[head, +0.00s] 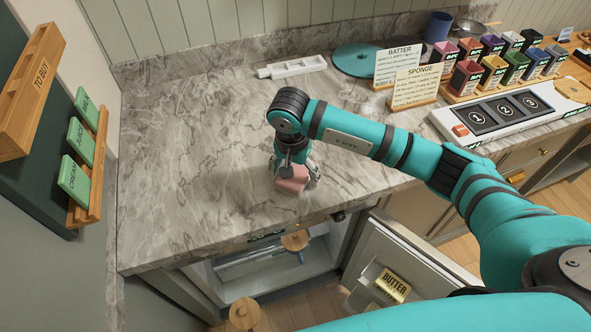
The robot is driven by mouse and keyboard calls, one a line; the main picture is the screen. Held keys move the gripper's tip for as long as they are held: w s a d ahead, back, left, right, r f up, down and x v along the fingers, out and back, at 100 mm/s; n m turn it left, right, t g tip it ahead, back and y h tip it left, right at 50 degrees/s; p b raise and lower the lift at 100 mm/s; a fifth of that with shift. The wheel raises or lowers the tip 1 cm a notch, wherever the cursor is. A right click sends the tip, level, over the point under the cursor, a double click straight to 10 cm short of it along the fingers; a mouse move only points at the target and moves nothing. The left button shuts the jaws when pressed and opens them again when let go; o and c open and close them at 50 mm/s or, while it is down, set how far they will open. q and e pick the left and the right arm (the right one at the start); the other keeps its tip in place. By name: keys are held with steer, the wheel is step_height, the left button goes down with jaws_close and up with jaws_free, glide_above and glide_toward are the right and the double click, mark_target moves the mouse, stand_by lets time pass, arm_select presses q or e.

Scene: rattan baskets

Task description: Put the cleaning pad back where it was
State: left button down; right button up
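A small pink block that looks like the cleaning pad (292,180) is at the front part of the marble counter, near its front edge. My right gripper (296,172) points down at it, with a finger on either side of the pad. Whether the fingers press on the pad, and whether it rests on the counter or is just above it, I cannot tell. My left gripper is not in view.
Below the counter (190,150) a fridge stands open, with butter (392,285) in its door (420,275). A white tray (292,67), teal disc (358,60), two cards (416,87), a numbered panel (500,110) and several coloured boxes (491,72) stand behind. The counter's left is clear.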

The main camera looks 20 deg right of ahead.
steer(key=shift+r, duration=0.45)
step_height(320, 180, up, 11)
steer(key=s+a+b, duration=0.1)
steer(key=b, duration=0.2)
steer(key=shift+r, duration=0.2)
